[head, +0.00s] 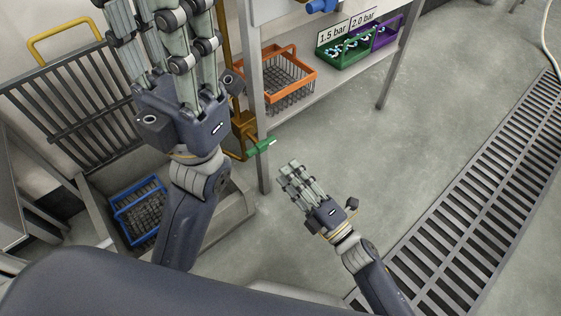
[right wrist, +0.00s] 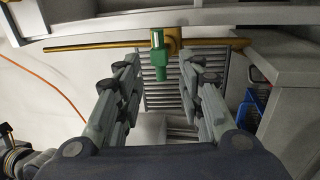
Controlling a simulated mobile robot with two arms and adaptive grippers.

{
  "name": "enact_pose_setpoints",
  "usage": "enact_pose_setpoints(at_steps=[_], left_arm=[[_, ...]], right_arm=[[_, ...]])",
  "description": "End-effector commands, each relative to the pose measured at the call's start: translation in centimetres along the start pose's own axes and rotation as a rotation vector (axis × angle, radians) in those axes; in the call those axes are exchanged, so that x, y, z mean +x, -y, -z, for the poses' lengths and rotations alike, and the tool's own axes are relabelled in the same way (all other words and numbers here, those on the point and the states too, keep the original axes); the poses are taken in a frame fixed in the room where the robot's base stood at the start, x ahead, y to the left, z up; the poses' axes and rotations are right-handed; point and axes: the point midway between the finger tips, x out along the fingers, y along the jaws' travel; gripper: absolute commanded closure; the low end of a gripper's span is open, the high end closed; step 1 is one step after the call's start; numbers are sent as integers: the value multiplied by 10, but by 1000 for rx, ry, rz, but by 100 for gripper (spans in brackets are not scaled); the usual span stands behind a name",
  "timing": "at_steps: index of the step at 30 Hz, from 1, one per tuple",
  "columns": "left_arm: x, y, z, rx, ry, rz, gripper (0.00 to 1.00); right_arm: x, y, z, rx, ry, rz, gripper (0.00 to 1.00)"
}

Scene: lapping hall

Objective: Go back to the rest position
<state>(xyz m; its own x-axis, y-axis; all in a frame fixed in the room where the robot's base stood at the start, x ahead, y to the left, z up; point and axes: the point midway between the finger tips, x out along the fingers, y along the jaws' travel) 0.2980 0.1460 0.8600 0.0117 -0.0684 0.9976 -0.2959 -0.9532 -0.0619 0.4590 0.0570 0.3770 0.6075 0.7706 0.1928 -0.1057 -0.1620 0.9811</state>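My right gripper (head: 290,174) is at the lower middle of the head view, above the floor, with its arm coming in from the lower right. In the right wrist view its fingers (right wrist: 158,75) stand wide apart, open and empty. A green handle (head: 264,147) on a yellow pipe is just beyond them; it also shows in the right wrist view (right wrist: 158,50), with no finger seen touching it. My left gripper (head: 165,15) is large and close at the upper left. Its fingers look spread with nothing seen between them, but their tips are cut off by the top edge.
A table leg (head: 261,120) stands beside the handle. The shelf holds an orange basket (head: 290,66), a green crate (head: 345,58) and a purple crate (head: 388,33). A blue basket (head: 140,205) and a dark rack (head: 75,100) are at the left. Open floor (head: 400,150) reaches the drain grate (head: 490,185).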

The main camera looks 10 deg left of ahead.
Motion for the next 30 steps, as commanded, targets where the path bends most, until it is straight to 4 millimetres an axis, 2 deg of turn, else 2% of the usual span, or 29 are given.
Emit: enact_pose_setpoints(at_steps=[5, 19, 22, 23, 26, 29, 30], left_arm=[[0, 0, 0, 0, 1, 0, 64], [0, 0, 0, 0, 1, -1, 64], [0, 0, 0, 0, 3, 1, 64], [0, 0, 0, -1, 6, 1, 64], [0, 1, -1, -2, 20, 6, 64], [-2, 2, -2, -5, 41, 15, 64], [-4, 2, -2, -6, 51, 19, 64]], right_arm=[[-9, 0, 0, 1, -1, -1, 65], [-9, 0, 0, 0, -1, -1, 65], [-8, -8, 1, 13, 0, -16, 65], [-7, -14, 1, 26, 1, -29, 65], [-3, -54, 1, 108, 6, -114, 65], [-4, -121, 1, 245, -2, -260, 65], [-7, -152, 1, 306, -12, -329, 65]])
